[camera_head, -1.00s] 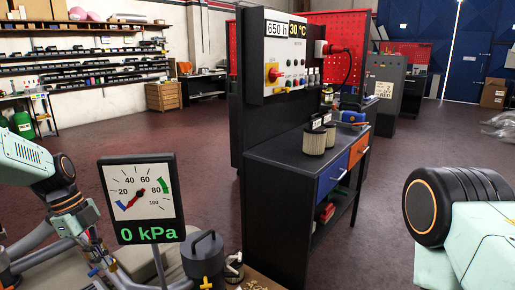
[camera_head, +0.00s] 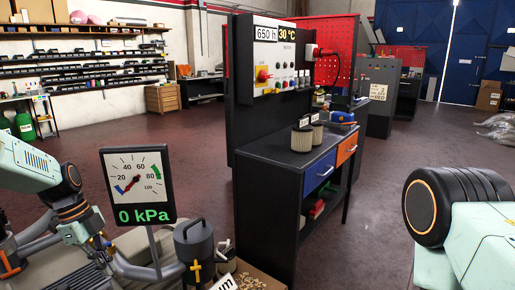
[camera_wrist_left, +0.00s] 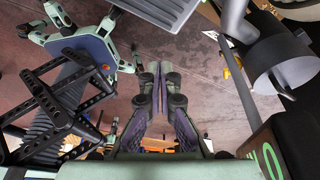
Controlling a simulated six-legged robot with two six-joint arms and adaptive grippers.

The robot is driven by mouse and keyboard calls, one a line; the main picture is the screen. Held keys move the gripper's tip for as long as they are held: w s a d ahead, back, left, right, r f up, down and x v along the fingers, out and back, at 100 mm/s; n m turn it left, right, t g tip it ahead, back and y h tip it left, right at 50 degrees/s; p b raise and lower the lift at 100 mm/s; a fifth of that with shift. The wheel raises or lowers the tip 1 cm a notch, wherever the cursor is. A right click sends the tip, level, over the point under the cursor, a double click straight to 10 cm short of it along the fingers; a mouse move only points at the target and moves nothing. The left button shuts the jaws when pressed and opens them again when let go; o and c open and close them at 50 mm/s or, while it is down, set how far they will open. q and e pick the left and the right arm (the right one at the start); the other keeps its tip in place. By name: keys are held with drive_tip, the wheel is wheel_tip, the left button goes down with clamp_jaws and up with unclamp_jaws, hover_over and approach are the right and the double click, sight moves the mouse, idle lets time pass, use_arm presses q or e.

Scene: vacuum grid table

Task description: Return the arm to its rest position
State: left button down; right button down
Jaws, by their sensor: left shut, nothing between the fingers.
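My left arm comes in from the left in the head view, with its wrist bent down. My left gripper (camera_head: 103,258) is at the lower left, left of the gauge post and above the grey table surface. In the left wrist view my left gripper (camera_wrist_left: 158,70) has its two fingers together, with nothing between them. The right arm shows only as a large black joint and pale green link at the right edge. Its gripper is out of view.
A pressure gauge (camera_head: 138,188) reading 0 kPa stands close to the left gripper. A dark lidded canister (camera_head: 194,250) is right of it. A black workbench (camera_head: 268,225) with a control panel (camera_head: 276,60) stands ahead. Open floor (camera_head: 370,220) lies right of the bench.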

use_arm(q)
drive_tip(key=s+d+f+n+y, duration=0.1)
drive_tip(key=s+d+f+n, duration=0.35)
drive_tip(key=s+f, duration=0.35)
drive_tip(key=s+d+f+n+y, duration=0.1)
drive_tip(key=s+d+f+n, duration=0.4)
drive_tip(key=f, duration=0.5)
drive_tip(key=s+d+f+n, duration=0.1)
drive_tip(key=s+n, duration=0.4)
drive_tip(key=s, duration=0.6)
drive_tip(key=s+d+f+n+y, duration=0.1)
drive_tip(key=s+n, duration=0.4)
drive_tip(key=s, duration=0.6)
drive_tip(key=shift+s+d+t, duration=0.2)
drive_tip(key=shift+d+t, duration=0.2)
drive_tip(key=shift+d, duration=0.2)
